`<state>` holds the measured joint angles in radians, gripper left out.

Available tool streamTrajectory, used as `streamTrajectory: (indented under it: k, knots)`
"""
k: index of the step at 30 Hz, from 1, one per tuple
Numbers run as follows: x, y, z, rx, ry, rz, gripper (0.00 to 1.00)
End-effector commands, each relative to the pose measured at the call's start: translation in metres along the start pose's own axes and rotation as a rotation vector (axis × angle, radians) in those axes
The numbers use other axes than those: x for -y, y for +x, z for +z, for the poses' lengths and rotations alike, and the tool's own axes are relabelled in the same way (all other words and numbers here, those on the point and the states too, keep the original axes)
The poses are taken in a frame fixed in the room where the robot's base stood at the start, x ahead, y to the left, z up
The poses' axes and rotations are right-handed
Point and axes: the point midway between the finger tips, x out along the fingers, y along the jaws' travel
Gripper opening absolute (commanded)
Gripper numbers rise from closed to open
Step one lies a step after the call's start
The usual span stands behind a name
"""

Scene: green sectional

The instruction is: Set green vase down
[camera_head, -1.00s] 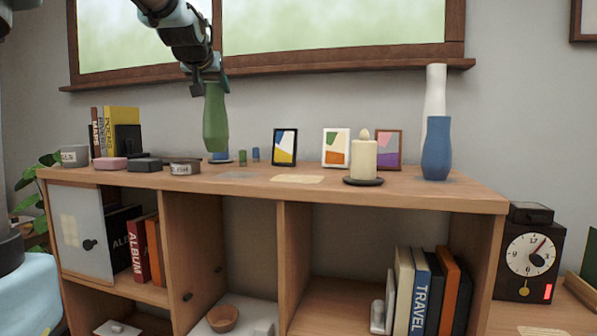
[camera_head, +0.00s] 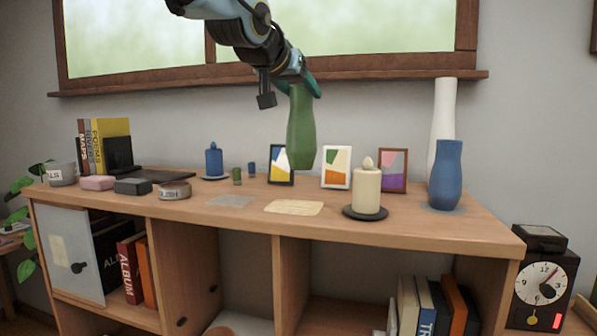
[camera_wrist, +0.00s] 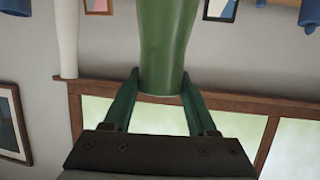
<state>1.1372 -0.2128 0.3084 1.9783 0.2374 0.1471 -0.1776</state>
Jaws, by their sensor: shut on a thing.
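The green vase (camera_head: 301,130) is upright in the head view, its base above the shelf top (camera_head: 240,187) and in front of the small picture frames. My gripper (camera_head: 303,86) is shut on the vase near its upper end. In the wrist view the vase (camera_wrist: 168,40) stands between the two green fingers of my gripper (camera_wrist: 160,92). From the head view I cannot tell exactly how far the base is above the wood.
On the shelf top, a beige mat (camera_head: 294,207) and a grey mat (camera_head: 231,200) lie bare. A cream candle (camera_head: 367,190), a blue vase (camera_head: 446,174) and a white vase (camera_head: 443,115) stand to the right. Small tins and a blue candle (camera_head: 214,160) are to the left.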

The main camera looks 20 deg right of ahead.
Motion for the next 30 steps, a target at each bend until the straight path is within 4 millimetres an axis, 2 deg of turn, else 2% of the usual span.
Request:
streamTrajectory:
  k: [6,11,18,30]
  knots:
    - [0.001,0.012,0.033,0.001,0.000,-0.002,0.00]
    - [0.001,0.016,0.043,-0.002,0.000,-0.002,0.00]
    - [0.001,0.027,0.073,0.000,-0.002,-0.002,0.00]
    - [0.000,0.029,0.080,-0.004,-0.001,0.000,0.00]
